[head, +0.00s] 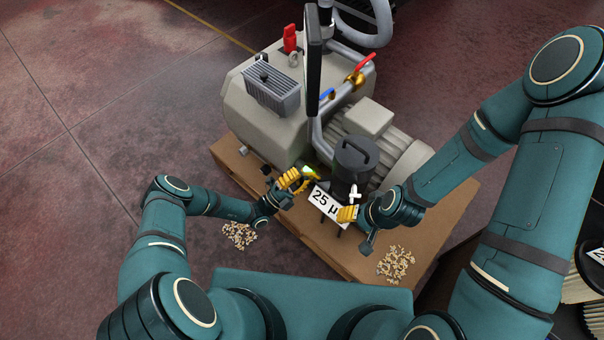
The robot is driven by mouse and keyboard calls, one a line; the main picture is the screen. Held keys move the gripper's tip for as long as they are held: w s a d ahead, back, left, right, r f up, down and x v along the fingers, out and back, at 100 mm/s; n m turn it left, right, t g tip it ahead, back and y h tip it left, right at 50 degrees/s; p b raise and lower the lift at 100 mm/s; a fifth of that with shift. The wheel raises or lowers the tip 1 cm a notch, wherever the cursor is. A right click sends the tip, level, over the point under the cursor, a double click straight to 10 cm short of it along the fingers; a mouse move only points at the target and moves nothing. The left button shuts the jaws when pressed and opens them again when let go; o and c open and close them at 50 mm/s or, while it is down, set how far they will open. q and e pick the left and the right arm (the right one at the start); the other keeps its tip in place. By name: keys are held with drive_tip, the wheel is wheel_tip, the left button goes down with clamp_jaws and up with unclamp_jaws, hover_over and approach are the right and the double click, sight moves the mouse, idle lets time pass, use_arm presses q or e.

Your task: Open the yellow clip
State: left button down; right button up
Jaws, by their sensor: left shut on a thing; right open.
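The yellow clip (309,171) appears as a small, bright yellow-green piece beside the black canister (352,160), and its exact shape is too small to tell. My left gripper (303,178), with yellow fingers, is shut on it at the canister's left side. The fingers hide much of the clip. My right gripper (350,212) is open, low in front of the canister at the right end of the white "25 µ" label (325,202). A small white cross-shaped part (355,193) shows just above the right fingers.
A grey pump (255,125) stands on a brown pallet (300,240). A dark upright panel (314,60) and pipes with a red-handled valve (356,76) rise behind the canister. Piles of small tan pieces lie at front left (240,235) and front right (396,264).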

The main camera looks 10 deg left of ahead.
use_arm(q)
drive_tip(key=shift+s+d+f, duration=0.1)
drive_tip(key=shift+d+f, duration=0.05)
drive_tip(key=shift+f, duration=0.15)
drive_tip(key=c, duration=0.7)
unclamp_jaws()
drive_tip(key=shift+d, duration=0.1)
drive_tip(key=shift+n+t, duration=0.3)
drive_tip(key=shift+t, duration=0.1)
drive_tip(key=shift+a+f, duration=0.1)
drive_tip(key=shift+a, duration=0.25)
drive_tip(key=v, duration=1.1)
drive_tip(key=shift+s+a+f, duration=0.1)
drive_tip(key=shift+s, duration=0.05)
